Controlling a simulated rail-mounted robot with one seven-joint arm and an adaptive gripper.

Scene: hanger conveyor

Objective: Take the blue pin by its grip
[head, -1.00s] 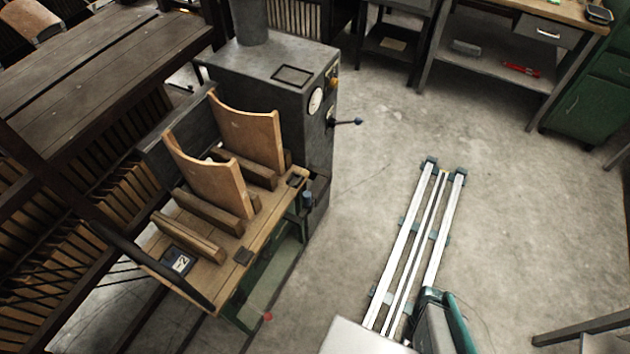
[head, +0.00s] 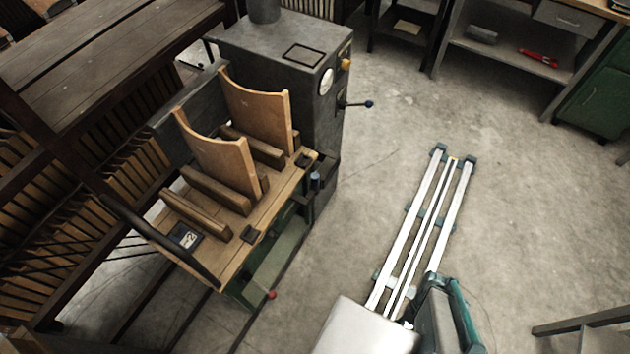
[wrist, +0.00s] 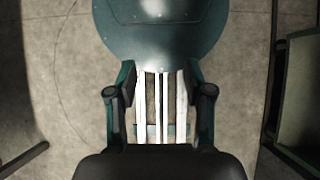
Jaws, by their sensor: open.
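A small blue-grey upright cylinder (head: 316,181), perhaps the blue pin's grip, stands at the right end of the wooden bench (head: 232,255), beside the dark machine. It is too small to tell its exact shape or what it sits in. My gripper (wrist: 162,95) shows in the wrist view with its two dark fingers apart and nothing between them.
Two curved wooden boards (head: 260,115) stand on the bench. A red knob (head: 271,295) sits low by the bench. Open floor (head: 530,200) lies right of the white rails (head: 412,235).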

